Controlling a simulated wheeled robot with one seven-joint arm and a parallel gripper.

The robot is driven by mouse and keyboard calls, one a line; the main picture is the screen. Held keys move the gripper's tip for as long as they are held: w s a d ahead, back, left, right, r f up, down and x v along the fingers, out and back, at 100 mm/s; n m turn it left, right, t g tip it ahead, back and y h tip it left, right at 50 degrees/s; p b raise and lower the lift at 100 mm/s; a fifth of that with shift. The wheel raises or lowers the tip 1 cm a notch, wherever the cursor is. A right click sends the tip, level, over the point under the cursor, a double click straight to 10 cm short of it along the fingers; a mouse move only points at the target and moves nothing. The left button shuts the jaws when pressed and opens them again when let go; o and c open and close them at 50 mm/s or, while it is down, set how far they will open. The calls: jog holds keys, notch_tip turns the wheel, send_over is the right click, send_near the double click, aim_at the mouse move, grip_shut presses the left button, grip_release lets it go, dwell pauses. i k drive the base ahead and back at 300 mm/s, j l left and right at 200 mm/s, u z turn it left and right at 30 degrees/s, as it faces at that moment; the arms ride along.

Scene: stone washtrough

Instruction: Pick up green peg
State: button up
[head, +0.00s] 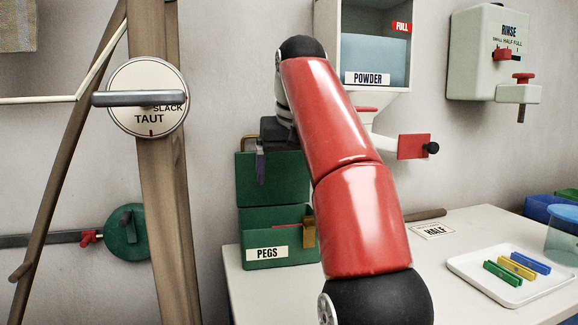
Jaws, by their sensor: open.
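The green peg (502,273) lies at the front of a row on the white tray (478,286) at the lower right. A yellow peg (517,266) and a blue peg (530,262) lie behind it, roughly parallel. My gripper (266,140) is in front of the green pegs box at centre left, far from the tray. It is open; its fingertips are small and partly hidden by my red arm. A narrow purple piece (260,168) shows just below it; I cannot tell what that is or whether the gripper touches it.
The green box labelled PEGS (266,240) stands on the white table (462,221), its lid (256,185) raised. A brassy piece (309,232) is at its right front.

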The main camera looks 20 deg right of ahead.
aim_at(501, 272)
jog(key=k+j, duration=0.3)
jog(key=k, duration=0.15)
jog(key=k+j, duration=0.3)
jog(key=k, duration=0.15)
